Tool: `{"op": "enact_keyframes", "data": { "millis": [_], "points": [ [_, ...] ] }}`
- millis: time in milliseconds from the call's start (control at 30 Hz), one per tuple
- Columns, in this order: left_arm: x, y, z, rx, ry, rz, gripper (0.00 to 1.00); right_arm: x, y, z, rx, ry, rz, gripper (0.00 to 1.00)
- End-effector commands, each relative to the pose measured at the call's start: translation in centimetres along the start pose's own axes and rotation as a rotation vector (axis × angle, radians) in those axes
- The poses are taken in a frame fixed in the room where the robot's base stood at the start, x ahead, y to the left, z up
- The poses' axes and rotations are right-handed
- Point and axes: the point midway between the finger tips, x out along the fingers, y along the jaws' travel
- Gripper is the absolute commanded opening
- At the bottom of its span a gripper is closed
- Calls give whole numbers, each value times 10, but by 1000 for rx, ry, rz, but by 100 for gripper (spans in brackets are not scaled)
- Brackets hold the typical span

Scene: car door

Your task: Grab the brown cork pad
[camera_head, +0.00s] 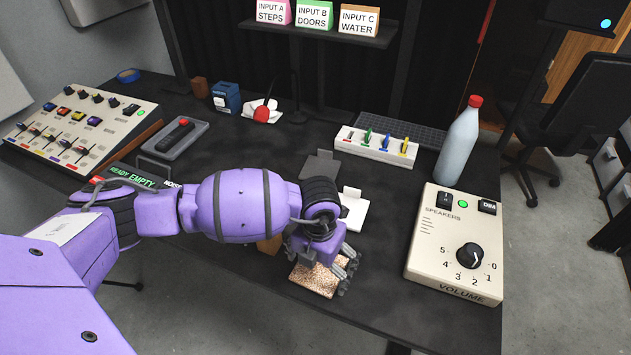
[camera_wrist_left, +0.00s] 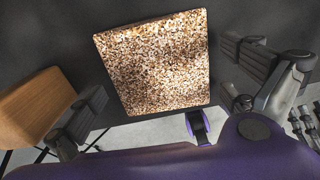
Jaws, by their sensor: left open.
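The brown cork pad (camera_head: 314,279) is a speckled, flat square near the front edge of the dark table. It also shows in the left wrist view (camera_wrist_left: 155,62), lying flat between and beyond my open fingers. My left gripper (camera_head: 325,262) is above the pad and covers part of it in the head view. In the left wrist view my left gripper (camera_wrist_left: 165,90) has its fingers wide apart, one on each side of the pad, with nothing between them in its grasp. I cannot tell how far above the pad the fingertips are.
A wooden block (camera_wrist_left: 32,105) lies left of the pad in the wrist view. The speaker volume box (camera_head: 455,245) stands to the right. A white stand (camera_head: 353,210) and a dark one (camera_head: 321,167) are behind. The table's front edge is close to the pad.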

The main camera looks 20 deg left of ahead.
Motion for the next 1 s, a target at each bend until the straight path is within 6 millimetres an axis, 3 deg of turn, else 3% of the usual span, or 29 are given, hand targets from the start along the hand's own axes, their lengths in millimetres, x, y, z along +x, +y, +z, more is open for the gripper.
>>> {"op": "enact_keyframes", "data": {
  "millis": [400, 700, 1000],
  "points": [
    [1, 0, 1, 1, -2, 0, 99, 0, 0, 0, 0, 0, 0, 40],
    [1, 0, 1, 1, -2, 0, 59, 0, 0, 0, 0, 1, 0, 40],
    [-1, 0, 2, 1, -3, 0, 57, 0, 0, 0, 0, 1, 0, 40]
  ]
}}
